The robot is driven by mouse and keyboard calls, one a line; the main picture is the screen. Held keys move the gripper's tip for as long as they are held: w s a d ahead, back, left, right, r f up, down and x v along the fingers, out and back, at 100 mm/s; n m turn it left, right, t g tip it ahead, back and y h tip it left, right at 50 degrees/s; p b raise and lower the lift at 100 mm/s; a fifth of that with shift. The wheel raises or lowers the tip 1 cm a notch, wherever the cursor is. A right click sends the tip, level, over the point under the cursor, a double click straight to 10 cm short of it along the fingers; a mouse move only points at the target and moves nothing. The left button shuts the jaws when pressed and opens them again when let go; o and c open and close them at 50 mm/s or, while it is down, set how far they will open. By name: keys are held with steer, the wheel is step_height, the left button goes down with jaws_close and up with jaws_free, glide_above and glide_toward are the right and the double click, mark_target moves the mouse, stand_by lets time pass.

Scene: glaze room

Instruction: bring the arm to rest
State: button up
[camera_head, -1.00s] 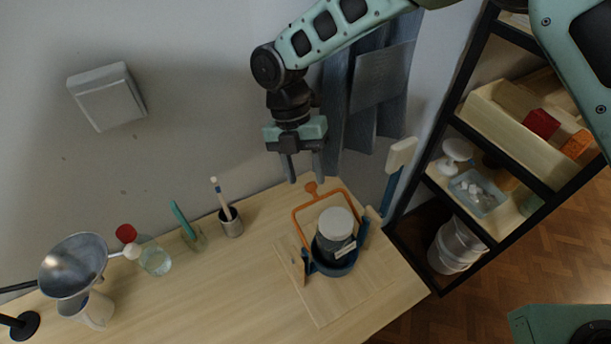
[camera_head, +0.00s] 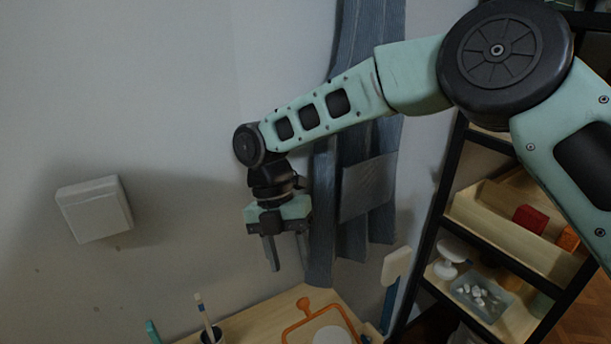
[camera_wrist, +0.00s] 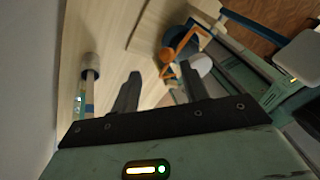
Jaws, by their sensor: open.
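My gripper (camera_head: 287,252) hangs from my raised arm, pointing down, in front of the wall and beside the blue-grey apron. It is open, with nothing between its two dark fingers. In the wrist view my gripper (camera_wrist: 163,92) also shows its fingers apart, above the wooden table. It is clear of the things on the table.
The wooden table (camera_head: 255,325) carries an orange frame (camera_head: 309,318) and a cup with a brush (camera_head: 204,315). A striped apron (camera_head: 367,190) hangs on the wall by my gripper. A black-framed shelf (camera_head: 440,200) stands at right. A white box (camera_head: 94,209) is on the wall.

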steer(key=s+d+m, duration=0.1)
steer(key=s+r+m+b, duration=0.1)
steer(key=s+m, duration=0.1)
steer(key=s+d+r+m, duration=0.1)
steer(key=m, duration=0.1)
steer(key=shift+s+d+r+t+y+b, duration=0.15)
steer(key=shift+s+d+t+y+b, duration=0.15)
steer(key=shift+d+t+b, duration=0.1)
steer(key=s+d+f+m+t+y+b, duration=0.2)
steer(key=s+d+m+t+b, duration=0.1)
steer(key=s+d+m, duration=1.2)
steer(key=d+m+b, duration=0.1)
steer(key=m, duration=0.5)
steer(key=shift+s+d+y, duration=0.25)
steer(key=shift+s+y, duration=0.05)
